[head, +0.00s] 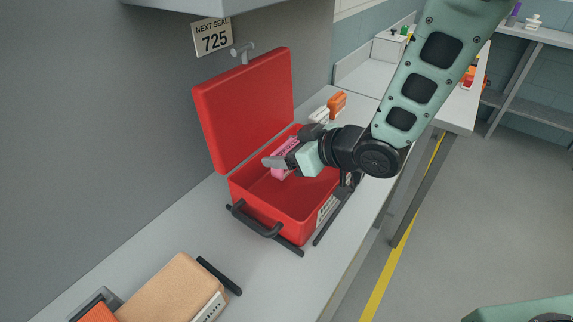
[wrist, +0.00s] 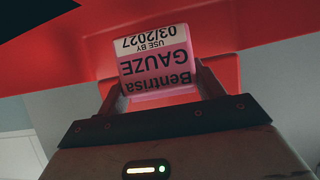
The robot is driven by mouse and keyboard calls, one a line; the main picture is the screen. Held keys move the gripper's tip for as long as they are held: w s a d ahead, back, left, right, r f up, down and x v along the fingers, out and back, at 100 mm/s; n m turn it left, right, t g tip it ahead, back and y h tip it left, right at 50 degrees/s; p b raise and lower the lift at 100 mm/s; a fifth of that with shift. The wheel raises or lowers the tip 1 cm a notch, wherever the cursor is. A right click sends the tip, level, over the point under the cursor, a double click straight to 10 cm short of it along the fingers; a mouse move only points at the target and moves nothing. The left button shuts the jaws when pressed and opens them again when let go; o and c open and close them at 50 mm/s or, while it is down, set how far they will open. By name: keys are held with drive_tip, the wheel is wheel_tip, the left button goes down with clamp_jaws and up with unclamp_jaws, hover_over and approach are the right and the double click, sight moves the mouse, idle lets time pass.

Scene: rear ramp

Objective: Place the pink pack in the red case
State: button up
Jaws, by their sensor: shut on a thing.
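The red case (head: 290,212) stands on the grey bench with its lid (head: 243,108) raised against the wall side. My gripper (head: 276,163) is over the case opening and is shut on the pink pack (head: 285,150). In the wrist view the pink pack (wrist: 157,65) sits between the two fingers (wrist: 158,88), its printed label reading GAUZE and upside down. Red case surfaces (wrist: 215,35) show behind it. I cannot tell whether the pack is below the rim. My gripper and wrist hide part of the case's far inside.
An orange item (head: 337,103) and a white item (head: 319,115) lie behind the case. A tan box (head: 175,288) and a black bar (head: 219,275) lie in front. A black handle (head: 256,222) is on the case's near side. A sign (head: 212,37) hangs above the lid.

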drive_tip(key=shift+f, duration=1.85)
drive_tip(key=shift+f, duration=0.2)
drive_tip(key=o, duration=0.9)
drive_tip(key=shift+o, duration=0.2)
drive_tip(key=shift+r, duration=0.1)
